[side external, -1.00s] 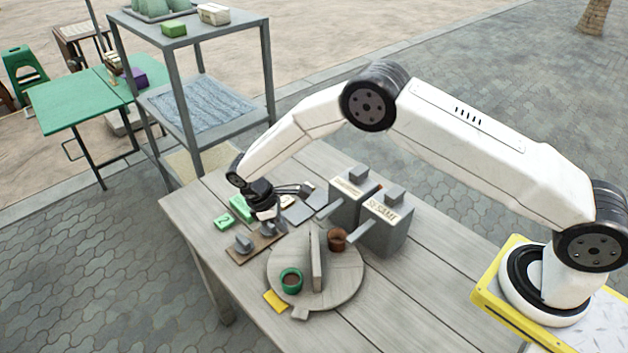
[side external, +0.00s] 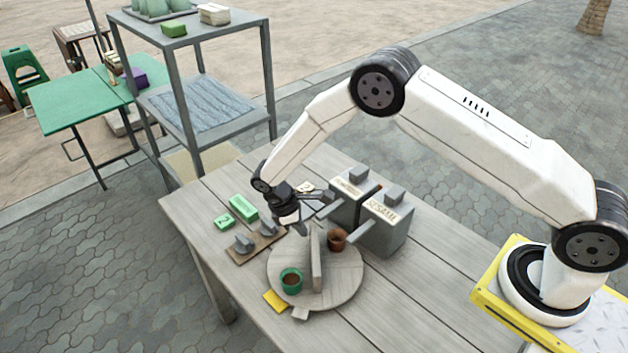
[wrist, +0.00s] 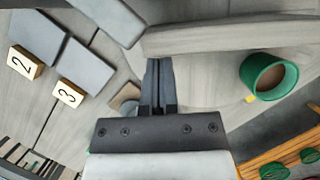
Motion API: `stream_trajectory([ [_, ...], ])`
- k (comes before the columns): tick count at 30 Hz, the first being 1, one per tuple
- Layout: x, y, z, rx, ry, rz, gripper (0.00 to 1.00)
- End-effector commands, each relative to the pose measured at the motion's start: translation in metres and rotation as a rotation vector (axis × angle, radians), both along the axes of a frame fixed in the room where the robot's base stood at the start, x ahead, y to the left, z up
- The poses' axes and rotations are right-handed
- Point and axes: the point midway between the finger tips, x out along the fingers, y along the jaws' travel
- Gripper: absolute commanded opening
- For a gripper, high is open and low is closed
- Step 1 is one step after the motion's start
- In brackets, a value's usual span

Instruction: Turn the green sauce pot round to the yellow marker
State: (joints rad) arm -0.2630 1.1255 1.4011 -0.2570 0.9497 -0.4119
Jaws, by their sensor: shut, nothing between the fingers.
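The green sauce pot (side external: 291,281), with dark contents, stands on the front left of the round wooden turntable (side external: 345,283). It also shows at the right of the wrist view (wrist: 268,76). The yellow marker (side external: 275,300) lies on the table just outside the turntable's rim, close to the pot. An upright grey divider (side external: 316,258) crosses the turntable, with a brown pot (side external: 337,239) on its other side. My gripper (side external: 303,228) is shut and empty, beside the divider's far end; its fingers (wrist: 158,70) show together in the wrist view. I cannot tell whether they touch the divider.
Grey boxes, one labelled SESAME (side external: 385,225), stand right of the turntable with handles reaching toward it. A small board with grey knobs (side external: 256,244) and green blocks (side external: 243,208) lie to the left. The near table right of the turntable is clear.

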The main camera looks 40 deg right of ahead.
Motion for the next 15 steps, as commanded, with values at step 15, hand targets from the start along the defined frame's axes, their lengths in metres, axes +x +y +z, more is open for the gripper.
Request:
stream_trajectory([
  [15,-0.007,-0.011,0.0,-0.002,0.0,-0.076,0.0],
])
